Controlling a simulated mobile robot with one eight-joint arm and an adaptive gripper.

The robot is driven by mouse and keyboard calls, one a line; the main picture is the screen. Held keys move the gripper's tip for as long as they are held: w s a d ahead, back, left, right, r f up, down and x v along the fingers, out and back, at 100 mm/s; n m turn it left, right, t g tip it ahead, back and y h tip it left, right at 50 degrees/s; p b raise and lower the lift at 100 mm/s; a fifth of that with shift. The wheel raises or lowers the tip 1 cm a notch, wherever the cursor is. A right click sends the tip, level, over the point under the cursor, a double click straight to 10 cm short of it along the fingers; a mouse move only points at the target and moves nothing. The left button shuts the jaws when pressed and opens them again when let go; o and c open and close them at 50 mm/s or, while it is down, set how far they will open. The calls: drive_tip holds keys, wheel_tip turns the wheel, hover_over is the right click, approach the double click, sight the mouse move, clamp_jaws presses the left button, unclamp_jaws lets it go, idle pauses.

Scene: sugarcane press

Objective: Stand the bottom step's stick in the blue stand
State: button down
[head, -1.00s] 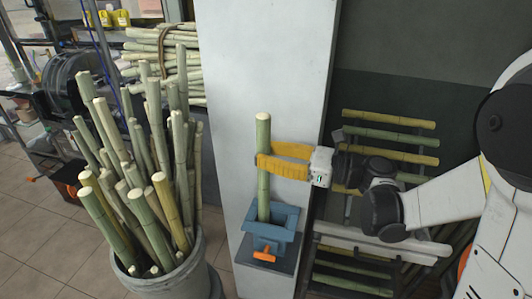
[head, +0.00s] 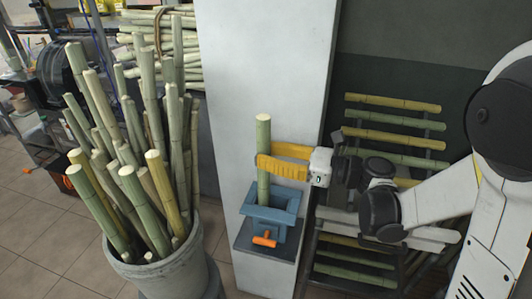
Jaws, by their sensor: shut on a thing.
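A green cane stick (head: 264,135) stands upright, with its pale cut top showing. My gripper (head: 262,166), with yellow fingers, is shut on it in its upper part, reaching in from the right. The stick's lower end is inside the square, flared mouth of the blue stand (head: 284,218) and is hidden there; I cannot tell whether it touches the bottom. The stand has an orange knob (head: 265,239) on its front.
A stepped rack (head: 310,262) with several green and yellow sticks is at right, partly behind my arm. A grey bucket (head: 160,277) full of sticks stands at left. A white pillar (head: 262,60) rises behind the stand. Bundled canes (head: 185,45) lie behind.

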idle(0.4)
drive_tip(key=c, duration=0.5)
unclamp_jaws()
drive_tip(key=shift+v, duration=3.5)
